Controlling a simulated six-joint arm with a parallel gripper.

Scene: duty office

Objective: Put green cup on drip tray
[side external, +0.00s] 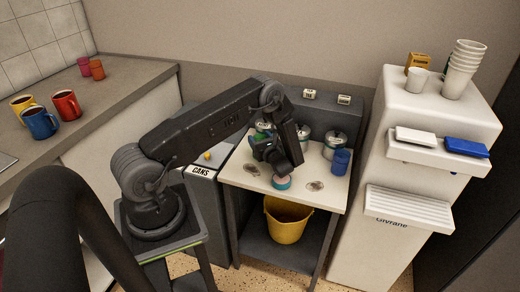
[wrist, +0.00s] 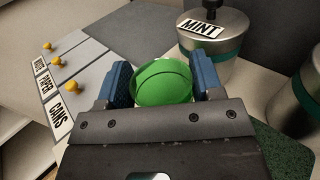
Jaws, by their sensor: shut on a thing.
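The green cup (wrist: 165,83) sits between the two blue fingers of my gripper (wrist: 163,90) in the wrist view, with a finger against each side. My gripper is shut on it. In the side view my gripper (side external: 262,146) is above the back left of the small white-topped table, and only a bit of green shows there, mostly hidden by my arm. I cannot tell whether the cup touches the tabletop. The drip tray (side external: 409,207) is the slatted white ledge low on the front of the white dispenser, at the right and empty.
Lidded canisters (side external: 334,143) stand along the table's back; one is labelled MINT (wrist: 217,48). A blue cup (side external: 341,161) stands at the table's right.

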